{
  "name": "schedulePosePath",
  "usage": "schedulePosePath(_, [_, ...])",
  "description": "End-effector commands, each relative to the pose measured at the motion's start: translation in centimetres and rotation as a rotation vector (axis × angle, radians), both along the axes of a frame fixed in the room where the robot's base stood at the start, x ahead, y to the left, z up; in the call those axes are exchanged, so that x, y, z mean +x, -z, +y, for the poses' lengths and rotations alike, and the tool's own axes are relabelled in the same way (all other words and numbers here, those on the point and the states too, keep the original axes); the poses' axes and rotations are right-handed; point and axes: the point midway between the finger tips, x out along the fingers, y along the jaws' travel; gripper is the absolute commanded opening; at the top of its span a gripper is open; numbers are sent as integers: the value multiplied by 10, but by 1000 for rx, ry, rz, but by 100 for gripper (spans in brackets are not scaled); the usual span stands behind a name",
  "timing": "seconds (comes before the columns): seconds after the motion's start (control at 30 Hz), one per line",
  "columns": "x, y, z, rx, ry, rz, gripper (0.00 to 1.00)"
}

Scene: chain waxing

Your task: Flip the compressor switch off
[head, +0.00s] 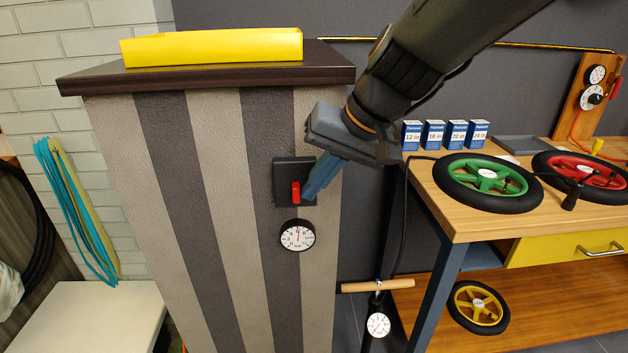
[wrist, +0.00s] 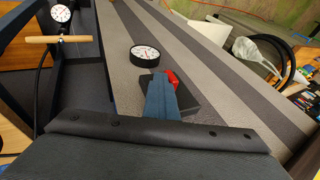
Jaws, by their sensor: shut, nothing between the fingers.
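The compressor switch is a dark square box (head: 283,172) with a red lever (head: 295,191), mounted on the front of a striped cabinet. In the head view the red lever hangs over the lower part of the box. My gripper (head: 309,194) is shut and empty, its blue fingertips just right of the lever, touching or very near it; I cannot tell which. In the wrist view the shut fingers (wrist: 163,84) cover part of the switch box (wrist: 187,98), and the red lever (wrist: 171,77) shows beside their tips.
A round gauge (head: 297,235) sits just below the switch. A workbench (head: 480,222) with green and red wheels and several blue boxes stands at the right. A floor pump (head: 377,318) with a wooden handle stands between. A yellow tray (head: 212,48) lies on the cabinet top.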

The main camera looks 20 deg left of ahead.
Motion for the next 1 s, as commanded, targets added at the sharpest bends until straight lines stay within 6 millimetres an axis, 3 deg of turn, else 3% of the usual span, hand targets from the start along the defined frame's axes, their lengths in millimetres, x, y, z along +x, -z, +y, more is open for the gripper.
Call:
schedulePosePath(0.77, [8,4,-17,5,5,-4,0])
schedulePosePath(1.0, [16,6,-50,5,3,-2,0])
